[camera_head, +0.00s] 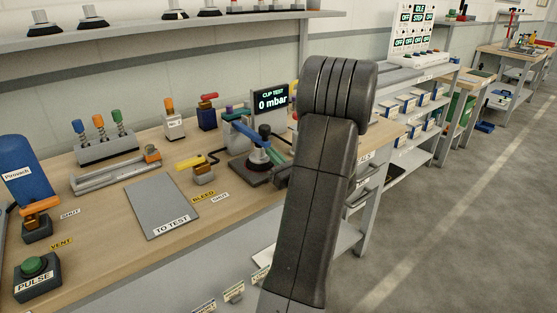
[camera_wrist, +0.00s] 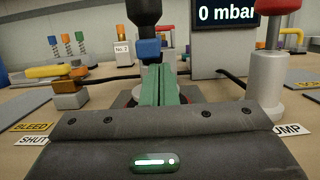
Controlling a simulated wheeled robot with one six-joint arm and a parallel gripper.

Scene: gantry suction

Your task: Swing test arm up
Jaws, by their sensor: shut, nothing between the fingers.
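The blue test arm (camera_head: 246,132) is on the dark test stand near the bench's middle in the head view. In the wrist view its blue end (camera_wrist: 148,49) and a black upright part (camera_wrist: 145,14) are just beyond my fingertips. My gripper (camera_wrist: 160,72) shows as two green fingers, shut side by side with nothing held. The fingertips are close to the blue end; I cannot tell if they touch. The cup test display (camera_head: 271,100) behind the stand reads 0 mbar. My own arm link hides most of my gripper in the head view.
A yellow-handled bleed valve (camera_head: 203,170) stands left of the stand, and a grey To Test plate (camera_head: 161,207) lies further left. A red-topped grey cylinder (camera_wrist: 267,70) stands close on the right in the wrist view. A shelf (camera_head: 150,34) runs above the bench.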

